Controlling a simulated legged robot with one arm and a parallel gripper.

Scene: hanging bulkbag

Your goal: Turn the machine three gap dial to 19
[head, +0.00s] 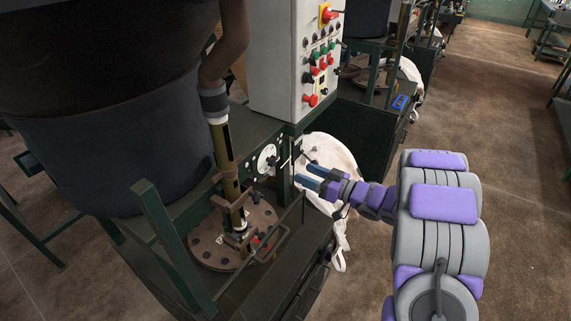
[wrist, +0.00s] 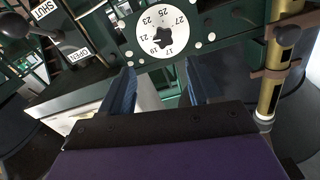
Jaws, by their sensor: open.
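The gap dial (head: 267,158) is a white round disc on the green machine panel, to the left of my gripper in the head view. In the wrist view the dial (wrist: 147,22) appears upside down, with numbers from 17 to 27 and a dark lobed knob (wrist: 163,36) at its centre. I cannot tell which number is set. My gripper (head: 306,177) is open and empty. In the wrist view my gripper (wrist: 160,80) has its blue fingers apart, below the dial in the picture, and they do not touch the knob.
A lever with a ball end (wrist: 12,25) stands by OPEN and SHUT labels. A brass-coloured tube (wrist: 272,85) is at the right of the wrist view. The control box (head: 290,60) stands above the panel. A white bag (head: 333,155) hangs behind my gripper.

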